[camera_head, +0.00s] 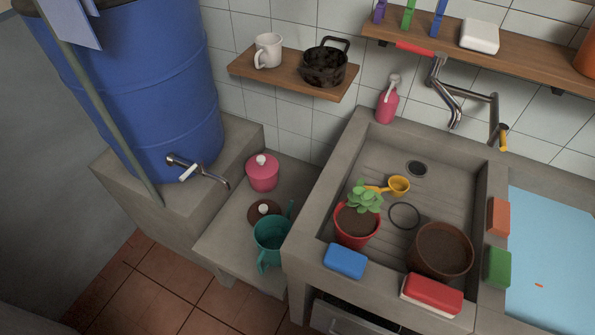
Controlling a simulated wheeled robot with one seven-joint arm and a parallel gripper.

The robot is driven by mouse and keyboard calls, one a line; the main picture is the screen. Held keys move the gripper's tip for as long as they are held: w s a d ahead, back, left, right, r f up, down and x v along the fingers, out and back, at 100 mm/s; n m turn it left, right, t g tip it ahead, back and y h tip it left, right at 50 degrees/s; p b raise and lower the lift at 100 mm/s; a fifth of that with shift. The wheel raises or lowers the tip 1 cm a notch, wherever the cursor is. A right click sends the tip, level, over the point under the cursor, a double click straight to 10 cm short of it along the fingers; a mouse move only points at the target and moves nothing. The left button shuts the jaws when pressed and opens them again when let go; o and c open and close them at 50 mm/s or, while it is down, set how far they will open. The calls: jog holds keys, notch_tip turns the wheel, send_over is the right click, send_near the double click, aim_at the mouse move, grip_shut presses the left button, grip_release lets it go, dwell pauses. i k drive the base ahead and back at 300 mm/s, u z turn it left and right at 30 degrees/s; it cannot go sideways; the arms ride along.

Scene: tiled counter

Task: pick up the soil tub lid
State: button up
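A dark brown round lid (258,217) with a pale knob lies on the low concrete ledge, partly hidden behind a teal watering can (270,240). Just behind it stands a pink tub (262,178) topped by a pink lid (253,161) with a white knob. I cannot tell for sure which of the two is the soil tub lid. My gripper is not in view.
A blue barrel (165,90) with a tap stands left of the ledge. The concrete sink (395,165) at right holds a potted plant (357,225), a brown pot (441,250) and a yellow scoop (398,186). A wooden shelf (290,72) hangs above.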

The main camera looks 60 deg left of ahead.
aim_at(264, 211)
jog(key=u, duration=1.1)
jog(key=k, duration=0.55)
jog(key=z, duration=0.55)
jog(key=k, duration=0.7)
jog(key=u, duration=0.65)
jog(key=i, duration=0.6)
jog(key=u, duration=0.75)
